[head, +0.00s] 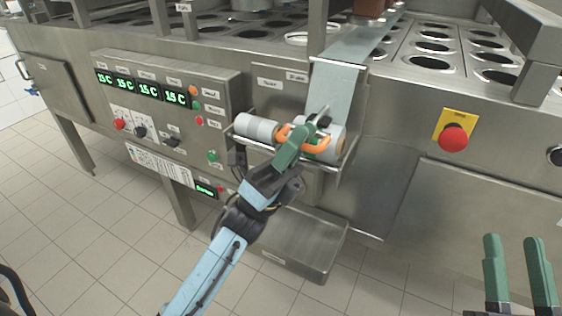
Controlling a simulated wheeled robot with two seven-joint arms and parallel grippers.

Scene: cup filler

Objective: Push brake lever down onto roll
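The film roll unit sits in a metal bracket on the machine front. One pale roll (257,128) shows at its left and a wider roll (333,148) at its right. An orange curved part (318,137) lies against the right roll; I cannot tell surely whether it is the brake lever. My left gripper (308,132), with green fingers, is over the rolls at this orange part and covers some of it. Its fingers overlap in this view, so their gap and any contact are hidden. My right gripper (517,262) is open and empty at the lower right, away from the rolls.
A control panel (215,95) with green displays and knobs is left of the rolls. A red emergency button (453,138) on yellow is at the right. The film strip (337,82) runs up from the roll. A metal box (292,243) stands below.

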